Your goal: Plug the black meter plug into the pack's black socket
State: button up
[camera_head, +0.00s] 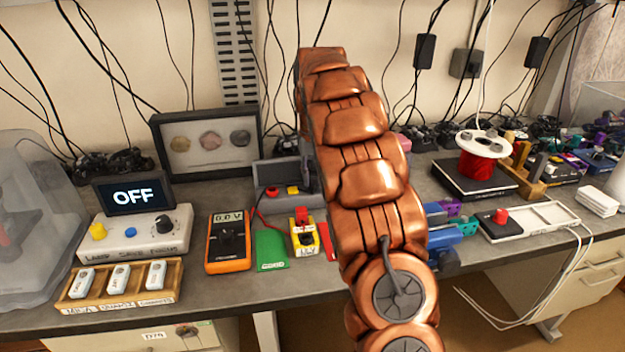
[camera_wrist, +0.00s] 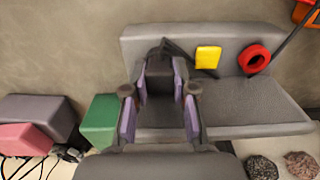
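The grey pack (camera_head: 277,172) stands at the back of the bench, partly behind my copper arm. In the wrist view the pack (camera_wrist: 265,105) fills the middle, with a yellow square and a red ring-shaped part (camera_wrist: 255,59) on it. My gripper (camera_wrist: 160,82) is in front of the pack's left part, its purple-padded fingers closed on the dark, block-like black meter plug (camera_wrist: 160,76). The black socket is hidden, so I cannot tell whether the plug touches it. The orange meter (camera_head: 228,241) reads 0.0 V. My arm hides the gripper in the head view.
A green block (camera_head: 270,250) and a yellow-red item (camera_head: 303,237) stand before the pack. A control box (camera_head: 135,238) with an OFF screen (camera_head: 133,195) is left. A framed display (camera_head: 209,141) stands behind. The red spool (camera_head: 477,162) is right. Loose cables hang behind.

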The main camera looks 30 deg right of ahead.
aim_at(312, 174)
grip_shut()
jog(key=shift+r+p, duration=0.55)
jog(key=shift+r, duration=0.75)
dwell(0.6)
jog(key=shift+r+p, duration=0.7)
jog(key=shift+r, duration=0.9)
jog(key=shift+o, duration=0.2)
grip_release()
grip_shut()
jog(key=shift+a, duration=0.1)
